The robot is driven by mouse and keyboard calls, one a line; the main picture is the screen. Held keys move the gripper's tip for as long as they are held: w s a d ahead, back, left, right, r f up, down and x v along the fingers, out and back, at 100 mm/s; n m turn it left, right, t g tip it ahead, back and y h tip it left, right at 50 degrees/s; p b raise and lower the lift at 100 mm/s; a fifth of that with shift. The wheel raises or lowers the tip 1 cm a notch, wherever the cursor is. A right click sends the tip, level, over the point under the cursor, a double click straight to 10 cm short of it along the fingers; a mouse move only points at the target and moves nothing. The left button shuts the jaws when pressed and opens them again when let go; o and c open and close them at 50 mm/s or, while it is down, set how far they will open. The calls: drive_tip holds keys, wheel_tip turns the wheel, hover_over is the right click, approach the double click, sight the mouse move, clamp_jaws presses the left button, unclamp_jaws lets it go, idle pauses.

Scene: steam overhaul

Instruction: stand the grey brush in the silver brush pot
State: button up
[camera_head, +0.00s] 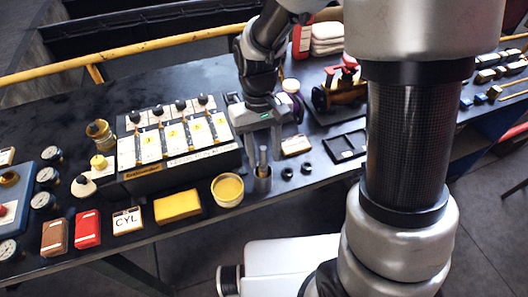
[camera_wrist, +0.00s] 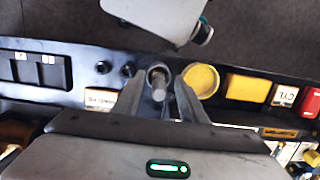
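The silver brush pot (camera_head: 262,184) is a small metal cup near the front edge of the bench. The grey brush (camera_head: 263,156) stands upright in it, its upper part rising above the rim. In the wrist view the pot (camera_wrist: 152,72) and the brush (camera_wrist: 159,90) show just ahead of the fingertips. My gripper (camera_head: 263,152) points down right above the pot, with its two fingers apart on either side of the brush. In the wrist view my gripper (camera_wrist: 158,97) shows gaps between the fingers and the brush. The brush's lower end is hidden inside the pot.
A yellow-filled tin (camera_head: 228,188) stands close left of the pot, with a yellow block (camera_head: 178,206) beyond it. Two small black nuts (camera_head: 287,173) lie to the right. A black box with labelled levers (camera_head: 180,145) stands behind left. A black frame (camera_head: 346,146) lies farther right.

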wheel_tip(320, 180, up, 17)
drive_tip(key=w+p, duration=0.1)
drive_tip(key=w, duration=0.1)
drive_tip(key=shift+w+a, duration=0.3)
drive_tip(key=shift+a, duration=0.1)
drive_tip(key=shift+r, duration=0.1)
idle(0.7)
drive_tip(key=s+d+r+m+t+p, duration=0.2)
drive_tip(key=s+d+r+t, duration=0.4)
drive_tip(key=s+d, duration=0.5)
drive_tip(key=shift+s+d+r+m+t, duration=0.15)
drive_tip(key=shift+s+r+m+t, duration=0.05)
drive_tip(key=shift+s+m+t, duration=0.45)
